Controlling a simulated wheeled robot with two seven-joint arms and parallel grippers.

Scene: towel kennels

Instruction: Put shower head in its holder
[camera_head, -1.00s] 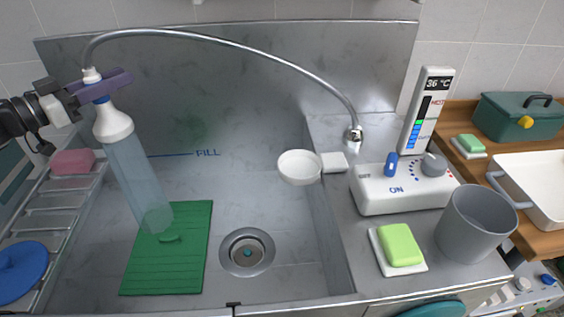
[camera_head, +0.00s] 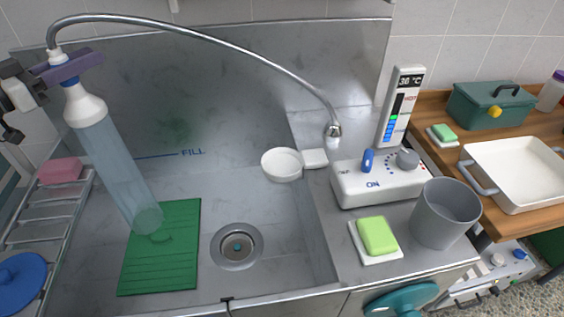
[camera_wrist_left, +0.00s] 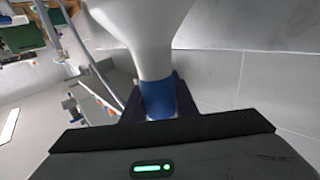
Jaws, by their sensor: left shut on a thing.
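The shower head (camera_head: 85,103) is a white cone with a blue neck, at the upper left over the sink. My left gripper (camera_head: 75,68), with purple fingers, is shut around its neck. In the left wrist view, the white cone (camera_wrist_left: 145,30) and blue neck (camera_wrist_left: 158,98) sit between the fingers. A pale translucent column (camera_head: 118,170), apparently water, runs from the head down to the green mat. A silver hose (camera_head: 200,30) arches from the head to a fitting (camera_head: 333,130) at the right. A white round cup (camera_head: 282,165), apparently the holder, sits empty on the sink's right edge. My right gripper is not in view.
A white control box (camera_head: 380,188) with a blue lever and a temperature display (camera_head: 401,105) stands right of the sink. Green soap (camera_head: 378,236) and a grey bucket (camera_head: 445,213) are near it. A green mat (camera_head: 160,270) lies beside the drain (camera_head: 237,246). A wire rack (camera_head: 45,220) stands left.

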